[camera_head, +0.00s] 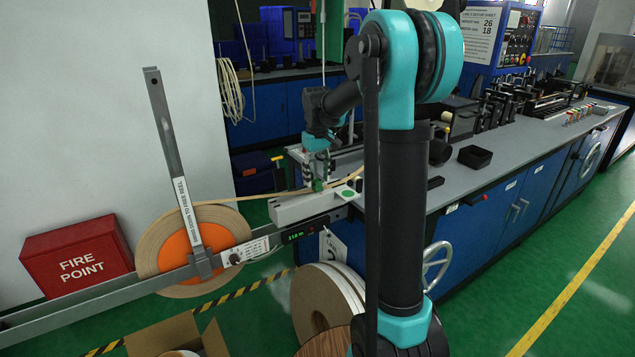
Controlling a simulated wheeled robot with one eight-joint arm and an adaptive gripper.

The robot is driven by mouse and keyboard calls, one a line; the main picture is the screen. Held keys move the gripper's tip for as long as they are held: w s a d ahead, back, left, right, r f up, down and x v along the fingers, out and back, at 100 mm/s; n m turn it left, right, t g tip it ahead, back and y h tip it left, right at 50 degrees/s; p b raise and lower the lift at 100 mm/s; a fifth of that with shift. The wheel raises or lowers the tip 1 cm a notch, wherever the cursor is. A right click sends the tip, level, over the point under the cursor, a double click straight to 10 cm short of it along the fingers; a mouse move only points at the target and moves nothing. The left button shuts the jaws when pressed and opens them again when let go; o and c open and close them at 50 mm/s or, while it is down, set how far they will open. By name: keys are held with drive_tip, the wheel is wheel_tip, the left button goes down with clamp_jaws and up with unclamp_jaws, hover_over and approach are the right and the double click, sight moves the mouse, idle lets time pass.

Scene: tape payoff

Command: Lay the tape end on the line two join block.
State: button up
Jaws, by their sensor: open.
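A large tape reel (150,243) with an orange centre stands at the left. A thin beige tape (262,197) runs from the reel's top to the right and passes at my gripper. My gripper (318,187) points down, its fingers open, just above a pale grey block (290,209) with a green dot on its right part. This block looks like the join block, but I cannot read a line number on it. I cannot tell whether the tape touches the block or lies between the fingers. The tape end is not clear; a beige strip shows again right of the gripper.
A grey rail with an upright arm (168,140) and a green-lit display (305,230) runs below the block. A workbench (470,196) with a black tray (475,157) stands right. Spare reels (318,300) and an open carton (163,333) stand on the floor. A red fire box (78,256) stands left.

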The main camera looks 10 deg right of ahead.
wheel_tip(320, 180, up, 10)
idle(0.3)
drive_tip(key=shift+f, duration=0.1)
drive_tip(key=s+d+f+m+t, duration=0.2)
drive_tip(key=s+f, duration=0.9)
drive_tip(key=s, duration=0.3)
drive_tip(key=s+d+f+m+t, duration=0.2)
drive_tip(key=s+f, duration=0.9)
drive_tip(key=s, duration=0.4)
drive_tip(key=shift+f, duration=0.35)
drive_tip(key=shift+w, duration=0.1)
